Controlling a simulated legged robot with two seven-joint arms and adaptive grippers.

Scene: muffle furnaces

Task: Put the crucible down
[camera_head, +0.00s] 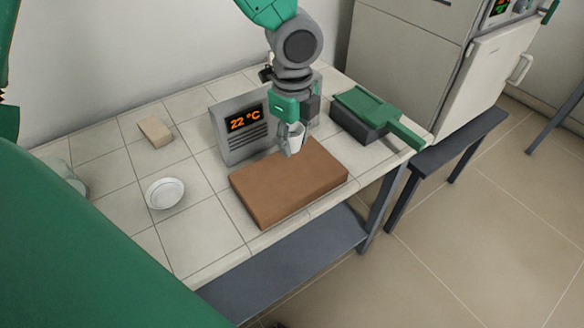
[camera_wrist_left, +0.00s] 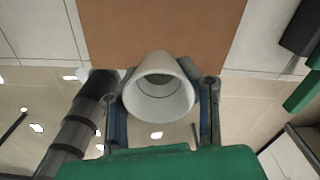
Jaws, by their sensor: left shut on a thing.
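A small white crucible (camera_head: 297,136) is held upright between the fingers of my left gripper (camera_head: 293,140). It is at the back edge of the brown slab (camera_head: 285,187), which lies flat on the tiled table. I cannot tell whether its base touches the slab. In the left wrist view the crucible (camera_wrist_left: 160,90) shows its round open mouth, with a finger of the gripper (camera_wrist_left: 160,105) on each side. The brown slab (camera_wrist_left: 160,28) shows behind it. My right gripper is not in view.
A grey display box (camera_head: 238,130) reading 22 °C stands close behind the slab. A dark block with a green top (camera_head: 368,110) is to the right. A white dish (camera_head: 165,193) and a tan block (camera_head: 155,132) lie left. The slab's top is otherwise clear.

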